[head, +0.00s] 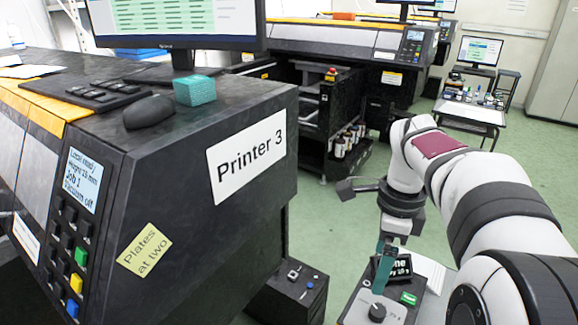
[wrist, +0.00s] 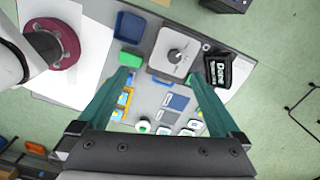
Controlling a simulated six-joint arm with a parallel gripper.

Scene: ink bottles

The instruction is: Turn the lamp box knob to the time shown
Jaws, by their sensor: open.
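The lamp box (wrist: 161,63) appears to be the grey box with a round knob (wrist: 175,56) on its top. In the wrist view it lies beyond and between my fingertips. In the head view a dark knob (head: 377,312) shows low in the picture, below my gripper (head: 380,288). My gripper (wrist: 158,76) is open, its two teal fingers apart and nothing between them. I cannot tell if they touch the box. The knob's setting is too small to read. A black sign with white lettering (wrist: 217,70) stands right of the box; its text is only partly legible.
A green block (wrist: 130,59) and a blue tray (wrist: 130,27) lie left of the box. Several coloured small items sit below it. Green floor (head: 330,215) lies open behind the bench.

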